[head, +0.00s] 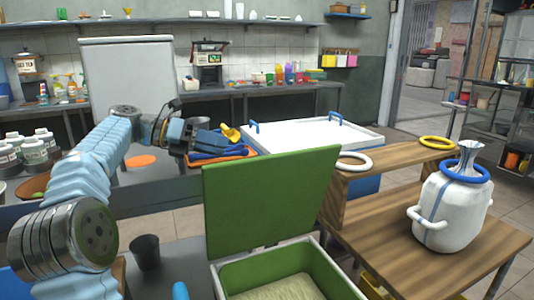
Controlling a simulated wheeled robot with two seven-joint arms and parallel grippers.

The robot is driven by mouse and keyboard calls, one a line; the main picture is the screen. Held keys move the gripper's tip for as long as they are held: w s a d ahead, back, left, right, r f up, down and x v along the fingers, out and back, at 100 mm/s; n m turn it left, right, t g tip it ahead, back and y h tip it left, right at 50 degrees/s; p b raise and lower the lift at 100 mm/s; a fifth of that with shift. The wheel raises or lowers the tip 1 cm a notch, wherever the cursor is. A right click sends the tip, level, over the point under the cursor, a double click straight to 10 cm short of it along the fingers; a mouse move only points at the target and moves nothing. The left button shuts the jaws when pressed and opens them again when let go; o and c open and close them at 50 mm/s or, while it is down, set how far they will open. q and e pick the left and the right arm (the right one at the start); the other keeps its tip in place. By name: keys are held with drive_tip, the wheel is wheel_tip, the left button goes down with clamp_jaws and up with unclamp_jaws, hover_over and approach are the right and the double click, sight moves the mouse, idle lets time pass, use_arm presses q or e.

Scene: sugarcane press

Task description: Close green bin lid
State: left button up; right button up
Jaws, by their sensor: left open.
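The green bin (238,272) stands at the bottom centre, with white outer rims, a green inside and pale grainy stuff at its bottom. Its green lid (270,200) is open and stands upright, tilted back a little, along the bin's rear edge. My left arm comes in from the left. My left gripper (212,139) is open, with nothing seen in it, behind and left of the lid's top left corner and apart from the lid. Its fingertips are small and hard to make out. My right gripper is not in view.
An orange tray (246,154) with blue and yellow items lies close by the left gripper. A wooden table (465,245) at right carries a white jug (447,208) and rings. A dark cup (145,252) stands left of the bin. A white tray (310,134) lies behind the lid.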

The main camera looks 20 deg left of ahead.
sight(263, 156)
use_arm(q)
drive_tip(key=x, duration=1.2)
drive_tip(key=shift+s+f, duration=0.1)
clamp_jaws()
